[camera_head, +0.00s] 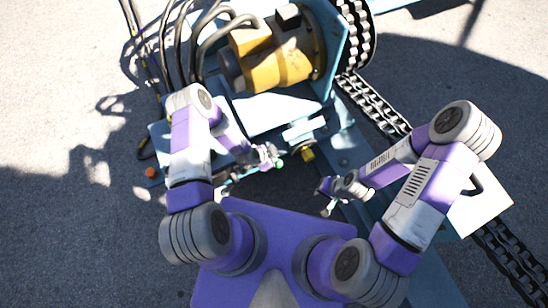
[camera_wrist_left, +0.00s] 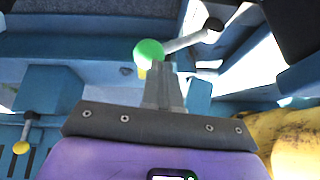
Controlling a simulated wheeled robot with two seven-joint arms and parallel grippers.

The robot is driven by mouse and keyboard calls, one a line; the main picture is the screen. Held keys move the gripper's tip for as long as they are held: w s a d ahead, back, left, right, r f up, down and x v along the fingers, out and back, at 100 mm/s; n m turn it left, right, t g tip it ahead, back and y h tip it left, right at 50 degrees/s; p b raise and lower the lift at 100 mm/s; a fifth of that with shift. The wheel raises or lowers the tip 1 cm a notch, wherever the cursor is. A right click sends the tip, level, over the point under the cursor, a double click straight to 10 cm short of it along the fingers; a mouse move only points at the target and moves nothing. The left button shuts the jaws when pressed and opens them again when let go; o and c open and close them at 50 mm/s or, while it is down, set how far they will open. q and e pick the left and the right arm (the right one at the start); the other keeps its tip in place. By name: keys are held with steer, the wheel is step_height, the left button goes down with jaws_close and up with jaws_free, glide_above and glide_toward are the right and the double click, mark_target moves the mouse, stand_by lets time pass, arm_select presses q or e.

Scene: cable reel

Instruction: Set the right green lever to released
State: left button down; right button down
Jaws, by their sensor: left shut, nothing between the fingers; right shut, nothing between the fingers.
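A green ball knob (camera_wrist_left: 148,50) sits on the end of a pale lever rod (camera_wrist_left: 185,42) in the left wrist view. The rod runs up and right to a dark pivot (camera_wrist_left: 213,24). My left gripper (camera_wrist_left: 163,72) is shut and empty, its fingertips overlapping the knob's lower right edge; I cannot tell if they touch it. In the head view the green knob (camera_head: 279,164) shows small beside my left gripper (camera_head: 271,158). I see only one green lever. My right gripper (camera_head: 327,198) is shut and empty, apart from it to the right.
A yellow motor (camera_head: 280,65) and thick black hoses (camera_head: 190,40) stand behind on the blue frame. A yellow-knobbed lever (camera_wrist_left: 22,147) is at the left of the wrist view. Chain tracks (camera_head: 370,103) run along the right. Open ground (camera_head: 70,230) lies left.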

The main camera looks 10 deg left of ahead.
arm_select(q)
steer(key=s+d+p+v, duration=0.1)
steer(key=p+v, duration=0.3)
steer(key=v, duration=0.7)
steer(key=shift+d+r, duration=0.25)
steer(key=s+d+r+n+g, duration=0.3)
steer(key=s+r+n, duration=0.5)
steer(key=n, duration=0.6)
steer(key=shift+s+d+r, duration=0.2)
steer(key=shift+s+r, duration=0.05)
steer(key=shift+r, duration=0.35)
steer(key=shift+d+g, duration=0.1)
steer(key=shift+g, duration=0.2)
